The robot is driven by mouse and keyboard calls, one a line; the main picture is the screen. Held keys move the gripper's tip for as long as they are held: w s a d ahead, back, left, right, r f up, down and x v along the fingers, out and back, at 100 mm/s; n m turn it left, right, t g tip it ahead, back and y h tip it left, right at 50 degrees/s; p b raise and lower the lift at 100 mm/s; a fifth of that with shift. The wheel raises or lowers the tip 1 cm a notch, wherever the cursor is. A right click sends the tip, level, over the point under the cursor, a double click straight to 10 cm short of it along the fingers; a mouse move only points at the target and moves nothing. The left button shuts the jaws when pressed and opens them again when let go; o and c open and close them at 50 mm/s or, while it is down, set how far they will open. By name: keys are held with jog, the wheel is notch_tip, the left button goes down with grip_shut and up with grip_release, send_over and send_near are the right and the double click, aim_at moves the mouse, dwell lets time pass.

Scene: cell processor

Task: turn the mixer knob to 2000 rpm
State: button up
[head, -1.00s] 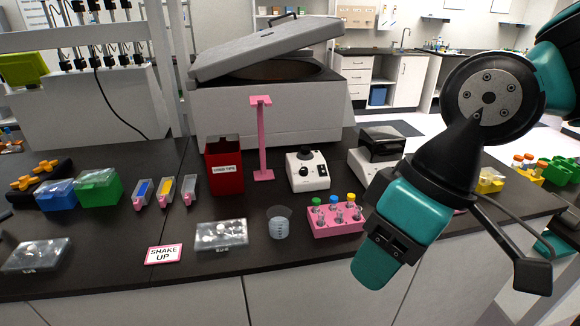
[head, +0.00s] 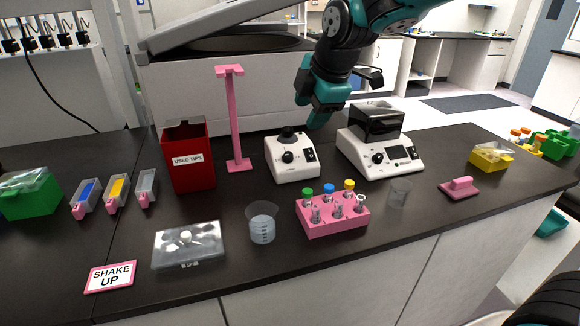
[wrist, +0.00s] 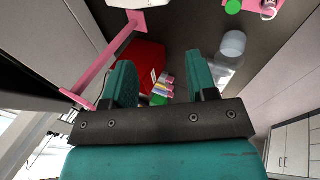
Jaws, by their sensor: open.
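The mixer (head: 291,160) is a small white box with a black cup on top. Its black knob (head: 288,156) is on the front face, with a small dark panel to its right. The knob's setting is too small to read. My gripper (head: 316,120) hangs above and slightly right of the mixer, apart from it. In the wrist view my gripper (wrist: 161,75) has its two teal fingers spread, with nothing between them. A white body at the top edge there may be the mixer; its knob is not visible in that view.
A larger white device (head: 382,160) with a dark lid stands right of the mixer. A tall pink stand (head: 234,125) and red tips bin (head: 188,165) are left. A pink tube rack (head: 333,224) and beaker (head: 262,222) stand in front. Bare bench lies between mixer and rack.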

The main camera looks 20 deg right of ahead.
aim_at(289, 154)
jog(key=shift+n, duration=0.6)
jog(key=x, duration=0.6)
jog(key=w+d+p+x, duration=0.1)
jog(key=x, duration=0.5)
jog(key=w+p+x, duration=0.1)
jog(key=x, duration=0.5)
jog(key=shift+w+d+r, duration=0.1)
jog(key=shift+w+d, duration=0.05)
jog(key=shift+d, duration=0.05)
jog(key=c, duration=0.9)
